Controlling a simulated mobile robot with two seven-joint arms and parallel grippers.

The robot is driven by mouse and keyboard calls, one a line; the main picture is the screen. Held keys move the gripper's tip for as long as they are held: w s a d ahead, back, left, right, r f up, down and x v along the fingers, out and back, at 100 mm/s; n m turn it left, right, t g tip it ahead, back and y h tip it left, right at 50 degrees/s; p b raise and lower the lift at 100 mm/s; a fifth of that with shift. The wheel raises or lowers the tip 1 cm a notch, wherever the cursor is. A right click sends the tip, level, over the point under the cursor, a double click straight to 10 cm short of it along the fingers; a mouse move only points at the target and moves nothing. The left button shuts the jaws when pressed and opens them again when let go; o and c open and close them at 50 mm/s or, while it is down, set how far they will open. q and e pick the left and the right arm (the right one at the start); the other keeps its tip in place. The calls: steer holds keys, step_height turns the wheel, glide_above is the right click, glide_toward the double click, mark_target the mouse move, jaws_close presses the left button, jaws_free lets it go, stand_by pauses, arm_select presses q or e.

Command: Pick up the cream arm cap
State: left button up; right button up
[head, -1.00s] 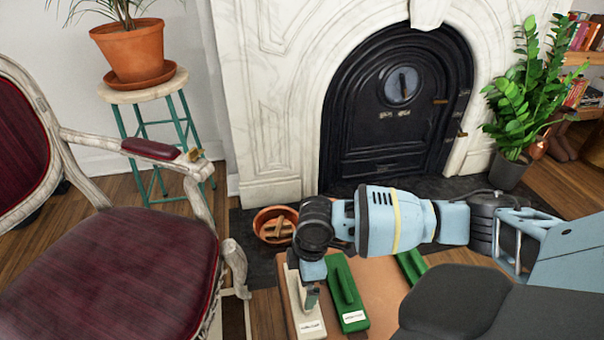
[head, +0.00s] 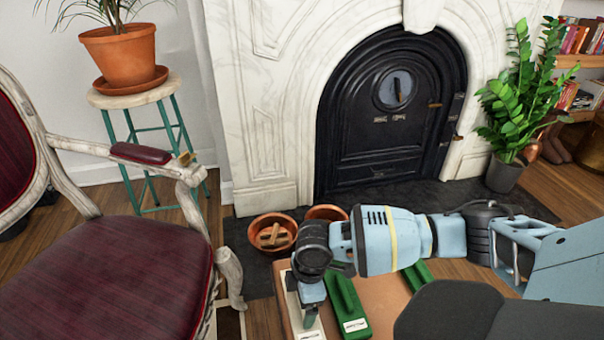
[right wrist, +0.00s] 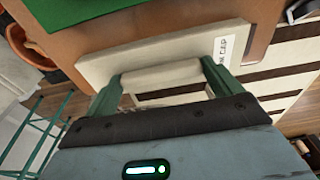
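The cream arm cap (head: 293,302) is a flat cream block with a white label, at the left end of the brown board in the head view. In the right wrist view the cap (right wrist: 100,65) shows its raised handle and part of its label. My right gripper (right wrist: 163,82) has its green fingers at the two ends of that handle. I cannot tell whether they press on it. In the head view my right gripper (head: 311,312) points down over the cap and hides part of it. My left gripper is not in view.
A green block with a handle (head: 345,305) lies beside the cap; another green piece (head: 418,275) lies further right. Terracotta bowls (head: 272,232) sit behind the board (head: 383,295). A red-seated armchair (head: 120,270) stands left, near a plant stool (head: 140,95). The fireplace (head: 390,110) is behind.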

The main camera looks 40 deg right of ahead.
steer(key=shift+c, duration=1.4)
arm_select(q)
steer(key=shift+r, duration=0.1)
arm_select(e)
steer(key=shift+r, duration=0.1)
steer(key=shift+r+p, duration=0.45)
steer(key=shift+r, duration=0.25)
step_height(320, 180, up, 2)
steer(key=shift+r+p, duration=0.25)
steer(key=shift+p, duration=0.4)
arm_select(q)
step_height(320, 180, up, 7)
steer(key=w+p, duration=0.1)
steer(key=p, duration=0.3)
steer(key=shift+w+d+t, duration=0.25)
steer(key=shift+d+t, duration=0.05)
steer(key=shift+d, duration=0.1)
arm_select(e)
steer(key=s+a, duration=0.9)
steer(key=s, duration=0.4)
steer(key=shift+a+r, duration=0.15)
steer(key=shift+r, duration=0.3)
arm_select(q)
steer(key=shift+p, duration=0.3)
arm_select(e)
steer(key=shift+r, duration=0.1)
